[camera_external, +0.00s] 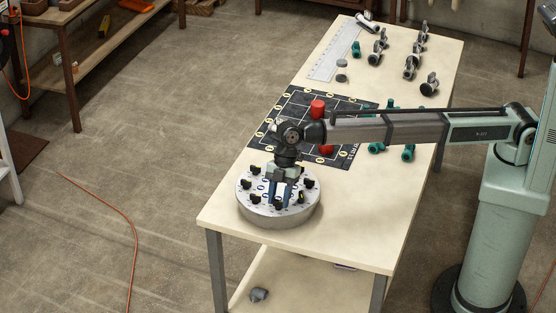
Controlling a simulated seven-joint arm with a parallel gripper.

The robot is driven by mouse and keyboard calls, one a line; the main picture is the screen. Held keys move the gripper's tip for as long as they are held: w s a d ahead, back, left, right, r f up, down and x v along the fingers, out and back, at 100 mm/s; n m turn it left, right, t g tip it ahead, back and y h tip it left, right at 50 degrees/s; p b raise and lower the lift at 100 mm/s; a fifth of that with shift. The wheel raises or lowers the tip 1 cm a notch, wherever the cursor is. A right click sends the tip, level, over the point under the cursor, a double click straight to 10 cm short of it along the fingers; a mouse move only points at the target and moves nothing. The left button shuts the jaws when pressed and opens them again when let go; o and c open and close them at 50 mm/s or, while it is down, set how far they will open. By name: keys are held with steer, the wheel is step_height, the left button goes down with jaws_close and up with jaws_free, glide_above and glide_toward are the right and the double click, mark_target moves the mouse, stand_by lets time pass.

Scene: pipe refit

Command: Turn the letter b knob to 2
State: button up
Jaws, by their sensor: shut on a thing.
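A round grey dial plate (257,215) with several black knobs sits at the near end of the table. The letters and numbers beside the knobs are too small to read, so I cannot tell which one is b. My gripper (281,202) points straight down over the plate, with its bluish fingers shut on a black knob (278,204) near the plate's front middle. The fingers partly hide this knob, and its setting cannot be made out. Other black knobs stand around the rim, one at the left (246,184) and one at the right (309,183).
A black mat (293,98) with a printed grid lies behind the plate, with red pieces (317,108) on it. Teal fittings (408,153), metal fittings (411,66) and a clear ruler (325,62) lie farther back. The table (340,225) is bare right of the plate.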

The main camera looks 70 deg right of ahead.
steer(key=m, duration=0.2)
steer(key=m+t, duration=0.1)
steer(key=m, duration=0.1)
steer(key=m+t, duration=0.1)
steer(key=m, duration=0.1)
steer(key=shift+s, duration=0.25)
steer(key=m+h, duration=0.1)
steer(key=m, duration=0.1)
steer(key=m+t+h, duration=0.1)
steer(key=m, duration=0.2)
steer(key=shift+a+t, duration=0.2)
steer(key=shift+t, duration=0.1)
steer(key=m+h, duration=0.1)
steer(key=m, duration=0.2)
steer(key=m+h, duration=0.1)
steer(key=m, duration=0.2)
steer(key=shift+a+m+t, duration=0.2)
steer(key=shift+m+t, duration=0.2)
steer(key=m+h, duration=0.1)
steer(key=m, duration=0.1)
steer(key=m+h, duration=0.1)
steer(key=m, duration=0.2)
steer(key=shift+a+g, duration=0.1)
steer(key=shift+g, duration=0.3)
steer(key=shift+m+h, duration=0.3)
steer(key=shift+m, duration=0.1)
steer(key=o, duration=1.1)
steer(key=shift+c, duration=0.2)
